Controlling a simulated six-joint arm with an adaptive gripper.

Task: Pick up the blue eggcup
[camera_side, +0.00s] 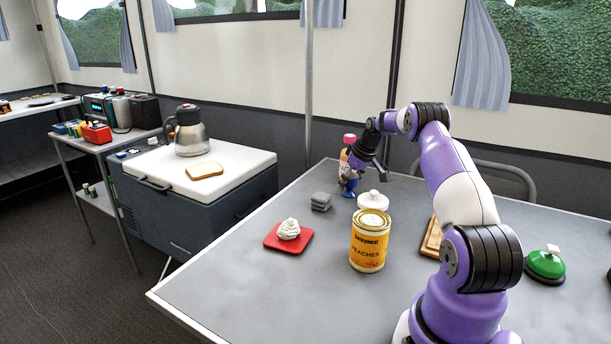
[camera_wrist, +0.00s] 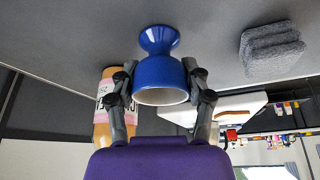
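The blue eggcup (camera_wrist: 158,72) is upright in the middle of the wrist view, which shows the scene upside down. Its wide mouth faces my gripper and its flared foot is at the grey table. My gripper (camera_wrist: 160,68) has one finger on each side of the bowl, with both fingertips against it. In the side view the eggcup (camera_side: 348,184) shows as a small blue shape at the table's far edge, below my gripper (camera_side: 361,162). I see no clear gap under its foot.
An orange bottle (camera_wrist: 104,112) with a pink label stands close beside the eggcup. Folded grey cloths (camera_side: 321,201), a white lidded pot (camera_side: 373,200), a peaches can (camera_side: 370,242) and a red board (camera_side: 280,239) with a white swirl lie nearer. The table's front left is clear.

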